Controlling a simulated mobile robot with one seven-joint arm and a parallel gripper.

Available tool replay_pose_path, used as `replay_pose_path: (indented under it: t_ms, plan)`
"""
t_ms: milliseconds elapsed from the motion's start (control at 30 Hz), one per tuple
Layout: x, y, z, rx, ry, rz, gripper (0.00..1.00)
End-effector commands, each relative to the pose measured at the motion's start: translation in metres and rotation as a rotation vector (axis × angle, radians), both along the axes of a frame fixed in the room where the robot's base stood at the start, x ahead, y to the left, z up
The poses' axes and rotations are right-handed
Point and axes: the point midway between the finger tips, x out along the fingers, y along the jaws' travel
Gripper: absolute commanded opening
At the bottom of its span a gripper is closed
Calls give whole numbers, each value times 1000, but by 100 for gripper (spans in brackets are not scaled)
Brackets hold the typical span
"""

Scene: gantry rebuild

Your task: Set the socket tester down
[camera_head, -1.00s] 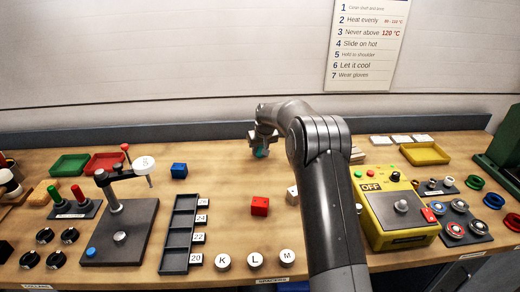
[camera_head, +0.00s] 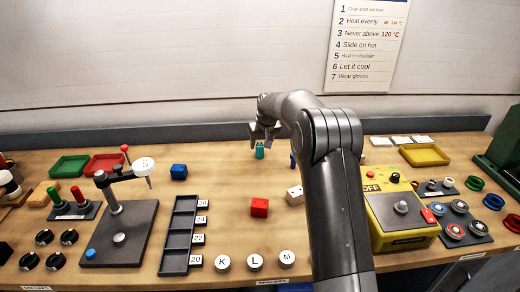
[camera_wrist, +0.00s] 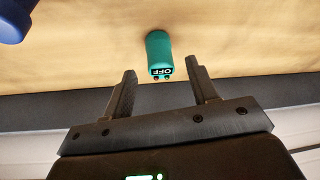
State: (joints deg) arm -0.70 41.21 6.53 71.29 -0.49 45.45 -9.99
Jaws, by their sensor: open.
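The socket tester is a small teal cylinder (camera_head: 259,151) standing on the bench near its back edge in the head view. Nothing is held between the fingers.
A blue block (camera_head: 179,171) and a red block (camera_head: 259,207) stand on the bench to the left and front. A white block (camera_head: 294,194) and a yellow box (camera_head: 398,212) marked OFF are to the right. Bare wood surrounds the tester.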

Motion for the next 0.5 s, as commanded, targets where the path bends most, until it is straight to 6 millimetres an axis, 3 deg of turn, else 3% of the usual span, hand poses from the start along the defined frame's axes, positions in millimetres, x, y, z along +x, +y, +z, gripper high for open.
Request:
replay_pose_path:
  t_ms: [200,500]
  plan:
    - [-16,-5,42,0,-2,-1,54]
    - [-32,-8,70,-2,-3,-3,54]
